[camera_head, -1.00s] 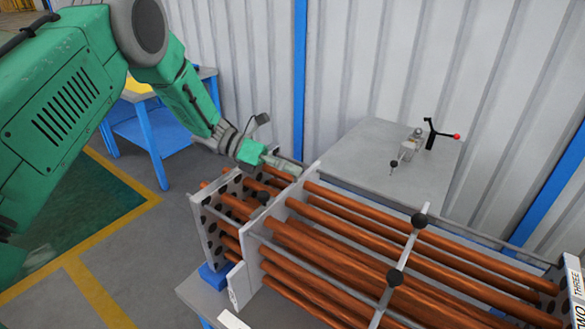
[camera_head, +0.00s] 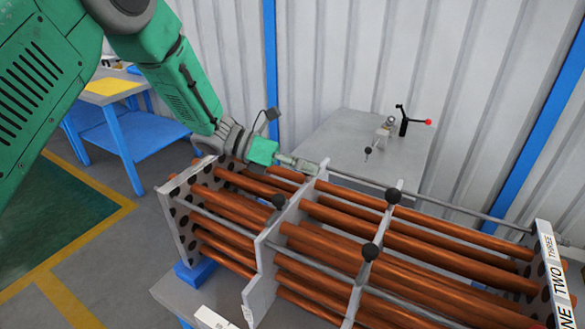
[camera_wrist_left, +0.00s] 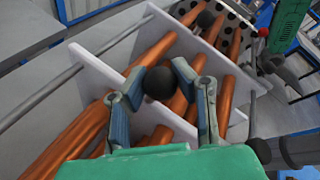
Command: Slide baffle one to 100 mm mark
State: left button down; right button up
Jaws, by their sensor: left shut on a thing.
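My left gripper (camera_head: 308,165) is at the far top edge of this baffle. In the left wrist view, my left gripper (camera_wrist_left: 160,85) is shut on a black ball knob (camera_wrist_left: 158,84); the head view hides this knob behind the fingers. No mark for 100 mm is readable. My right gripper is out of view.
A second plate (camera_head: 352,305) with black knobs (camera_head: 393,195) stands right of the held baffle. A plate lettered ONE, TWO, THREE (camera_head: 555,280) is at the right. A grey table (camera_head: 370,140) with a clamp (camera_head: 404,122) is behind; a blue bench (camera_head: 120,110) stands left.

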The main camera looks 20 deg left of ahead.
pick_arm(q)
jog(key=shift+w, duration=0.1)
jog(key=c, duration=1.5)
grip_release()
jog(key=shift+w+a+f, duration=0.1)
jog(key=shift+a, duration=0.3)
jog(key=shift+a+r, duration=0.2)
jog(key=v, duration=1.1)
jog(key=shift+a, duration=0.35)
